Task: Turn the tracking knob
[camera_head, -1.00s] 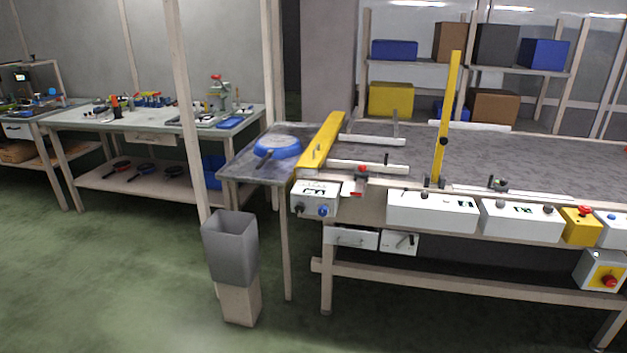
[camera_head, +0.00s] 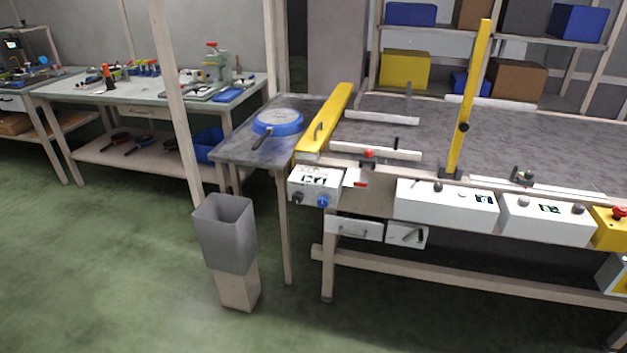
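A white control box (camera_head: 316,180) at the left front corner of the conveyor carries a black knob (camera_head: 297,198) and a blue knob (camera_head: 322,201). A second white box (camera_head: 430,207) on the front rail has a dark knob (camera_head: 438,187) on top. A third white box (camera_head: 540,222) to its right has a dark knob (camera_head: 578,208). The labels are too small to read, so I cannot tell which knob is the tracking knob. Neither of my grippers is in view.
The grey conveyor belt (camera_head: 400,125) has a yellow bar (camera_head: 326,118) at its left end and a yellow post (camera_head: 468,100). A blue pan (camera_head: 277,122) lies on the side table. Green floor at front left is clear.

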